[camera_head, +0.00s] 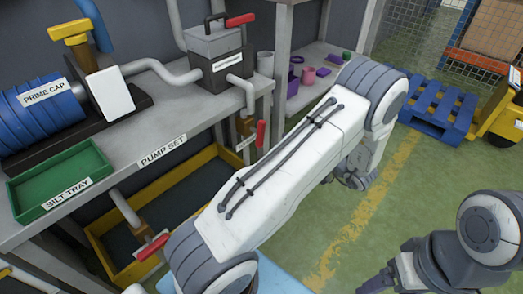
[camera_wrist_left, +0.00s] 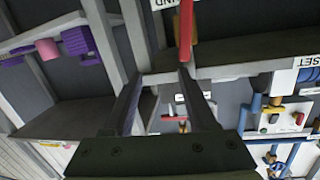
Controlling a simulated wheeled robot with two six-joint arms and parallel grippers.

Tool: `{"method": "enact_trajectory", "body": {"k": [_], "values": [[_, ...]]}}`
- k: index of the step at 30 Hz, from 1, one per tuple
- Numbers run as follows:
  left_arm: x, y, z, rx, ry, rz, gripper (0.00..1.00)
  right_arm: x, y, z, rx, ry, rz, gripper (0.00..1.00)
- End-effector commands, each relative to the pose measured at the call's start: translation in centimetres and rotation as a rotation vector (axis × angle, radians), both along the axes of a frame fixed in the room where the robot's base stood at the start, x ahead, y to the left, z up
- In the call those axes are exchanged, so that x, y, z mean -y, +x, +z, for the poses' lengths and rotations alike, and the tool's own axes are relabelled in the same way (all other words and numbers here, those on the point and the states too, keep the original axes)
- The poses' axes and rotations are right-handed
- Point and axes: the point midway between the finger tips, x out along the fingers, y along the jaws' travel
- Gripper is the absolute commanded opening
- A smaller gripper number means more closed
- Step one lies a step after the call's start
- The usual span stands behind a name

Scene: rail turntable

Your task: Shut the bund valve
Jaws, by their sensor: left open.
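The valve by the table's front edge has a brass body (camera_head: 247,126) and a red lever (camera_head: 261,134). A white label (camera_head: 246,143) beside it is too small to read in the head view. In the left wrist view, a red lever (camera_wrist_left: 186,28) hangs from the top beside a partly cut-off label ending in "UND" (camera_wrist_left: 165,3). My left gripper (camera_wrist_left: 160,78) is open. Its right fingertip overlaps the lever's lower end; I cannot tell whether they touch. My left arm hides this gripper in the head view. My right gripper (camera_head: 377,281) is partly visible at the bottom.
A second red-handled valve (camera_head: 152,247) sits lower, at the yellow bund tray (camera_head: 107,252). The pump table (camera_head: 130,146) carries a green silt tray (camera_head: 60,180) and a blue drum (camera_head: 40,115). A shelf (camera_head: 312,92) holds pots. A blue pallet (camera_head: 436,107) stands beyond open floor.

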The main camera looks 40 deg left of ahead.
Motion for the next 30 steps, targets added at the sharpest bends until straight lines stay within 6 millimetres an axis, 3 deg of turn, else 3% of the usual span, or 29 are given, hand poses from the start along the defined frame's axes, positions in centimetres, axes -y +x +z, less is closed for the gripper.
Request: {"method": "enact_trajectory", "body": {"k": [1, 4, 11, 24, 30], "values": [[-0.7, -0.9, -2.1, -0.015, 0.039, 0.048, 0.57, 0.0, 0.0, -1.9, 0.001, 0.001, 0.000, 0.80], [-1.4, -2.3, -2.9, -0.033, 0.095, 0.114, 0.57, 0.0, 0.0, -2.8, 0.001, 0.001, 0.000, 0.80], [-3.2, -3.0, -3.1, -0.044, 0.127, 0.156, 0.57, 0.0, 0.0, -3.6, 0.001, 0.001, 0.000, 0.80], [-10.7, -2.4, -3.1, -0.043, 0.124, 0.153, 0.57, 0.0, 0.0, -6.4, 0.001, 0.001, 0.000, 0.80], [-12.0, -2.2, -2.9, -0.043, 0.125, 0.149, 0.57, 0.0, 0.0, -6.8, 0.001, 0.001, 0.000, 0.80]]}}
